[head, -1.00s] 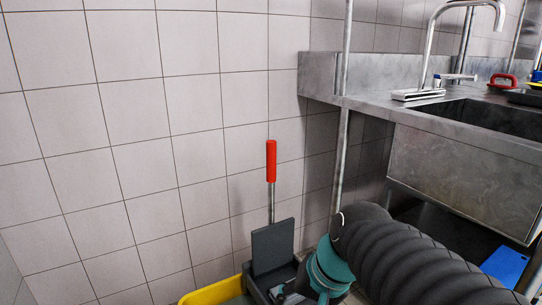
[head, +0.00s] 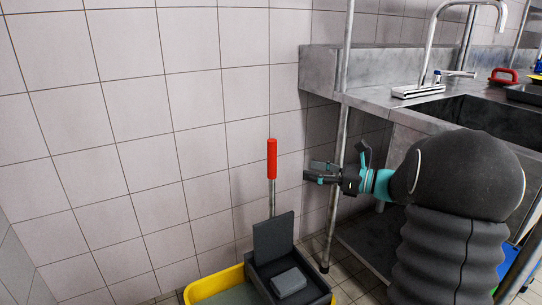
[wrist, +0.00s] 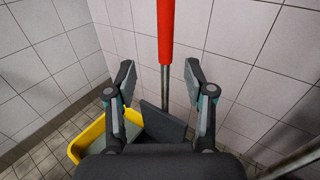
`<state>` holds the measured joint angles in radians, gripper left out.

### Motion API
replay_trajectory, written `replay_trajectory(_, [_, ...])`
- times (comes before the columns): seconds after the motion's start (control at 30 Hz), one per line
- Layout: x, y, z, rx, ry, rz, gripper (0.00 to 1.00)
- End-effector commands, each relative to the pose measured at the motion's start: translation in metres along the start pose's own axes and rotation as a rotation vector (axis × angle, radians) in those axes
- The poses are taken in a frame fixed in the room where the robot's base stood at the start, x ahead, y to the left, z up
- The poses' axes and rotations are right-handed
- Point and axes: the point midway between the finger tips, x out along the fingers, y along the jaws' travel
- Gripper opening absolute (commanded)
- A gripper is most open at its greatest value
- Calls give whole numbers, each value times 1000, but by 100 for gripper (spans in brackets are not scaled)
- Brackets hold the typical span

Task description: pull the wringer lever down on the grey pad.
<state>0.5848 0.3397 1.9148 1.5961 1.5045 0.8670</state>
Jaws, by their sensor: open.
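The wringer lever stands upright, with a red grip (head: 271,160) on a thin metal rod (head: 271,198). In the wrist view the red grip (wrist: 166,30) and rod show beyond and between my fingers. The dark grey wringer (head: 262,271) sits on the yellow bucket, with an upright grey plate (head: 273,237) in front of the rod's foot. A lighter grey pad (head: 288,283) lies on the wringer. My gripper (head: 308,170) is open and empty, to the right of the red grip, apart from it and pointing left. Its spread fingers show in the wrist view (wrist: 160,76).
The yellow bucket (head: 212,285) stands by the tiled wall (head: 110,140). A metal post (head: 338,185) rises close to my gripper. A steel sink counter (head: 330,70) with a tap is at the right. The space above the bucket is clear.

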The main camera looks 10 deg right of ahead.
Motion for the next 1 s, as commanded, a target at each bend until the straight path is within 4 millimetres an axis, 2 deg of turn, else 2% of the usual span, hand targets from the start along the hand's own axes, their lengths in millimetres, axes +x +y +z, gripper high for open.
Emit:
replay_trajectory(0.1, [0, -8, 1, 22, -23, -15, 54])
replay_trajectory(0.23, [12, -8, 1, 23, -25, -14, 54])
replay_trajectory(0.7, [98, -9, 4, 20, -23, -13, 54])
replay_trajectory(1.0, [130, -10, 4, 20, -22, -15, 54])
